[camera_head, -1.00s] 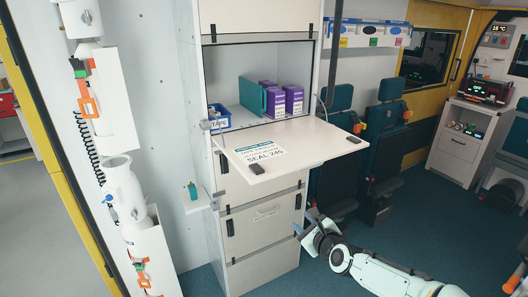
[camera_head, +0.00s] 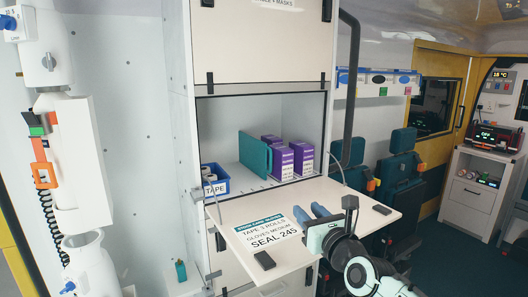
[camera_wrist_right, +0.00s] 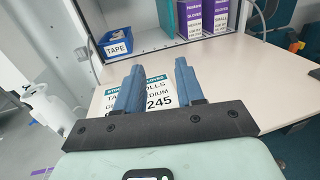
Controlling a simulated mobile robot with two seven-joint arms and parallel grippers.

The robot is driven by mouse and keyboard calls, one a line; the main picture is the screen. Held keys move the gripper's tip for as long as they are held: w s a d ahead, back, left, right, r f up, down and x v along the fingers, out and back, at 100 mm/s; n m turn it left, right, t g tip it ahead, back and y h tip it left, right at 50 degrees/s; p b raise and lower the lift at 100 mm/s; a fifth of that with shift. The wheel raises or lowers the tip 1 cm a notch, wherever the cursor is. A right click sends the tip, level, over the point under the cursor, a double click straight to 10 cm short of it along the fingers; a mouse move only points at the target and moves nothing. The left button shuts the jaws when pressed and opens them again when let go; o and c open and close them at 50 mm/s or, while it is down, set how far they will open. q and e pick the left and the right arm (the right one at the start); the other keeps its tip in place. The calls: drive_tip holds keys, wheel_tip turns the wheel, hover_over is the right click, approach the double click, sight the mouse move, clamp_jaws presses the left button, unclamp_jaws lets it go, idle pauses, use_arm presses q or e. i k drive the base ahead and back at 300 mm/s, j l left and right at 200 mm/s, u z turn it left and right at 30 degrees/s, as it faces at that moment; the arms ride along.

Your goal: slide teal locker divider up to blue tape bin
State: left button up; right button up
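The teal divider (camera_head: 255,155) stands upright inside the open locker, between the blue tape bin and the purple glove boxes. It also shows in the right wrist view (camera_wrist_right: 168,14). The blue tape bin (camera_head: 216,180) sits at the locker's left side, with a gap of bare shelf between it and the divider; the right wrist view shows it too (camera_wrist_right: 117,43). My right gripper (camera_head: 317,210) is over the folded-down door, in front of the locker and apart from the divider. Its blue fingers (camera_wrist_right: 157,82) are apart with nothing between them. My left gripper is not in view.
Purple glove boxes (camera_head: 299,158) stand right of the divider. The folded-down door (camera_head: 350,198) carries a printed label (camera_head: 268,232) and dark latches at its front corners. Thin stays run along both sides of the opening. The shelf between bin and divider is clear.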

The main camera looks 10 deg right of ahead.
sight(252, 151)
drive_tip(key=i, duration=0.85)
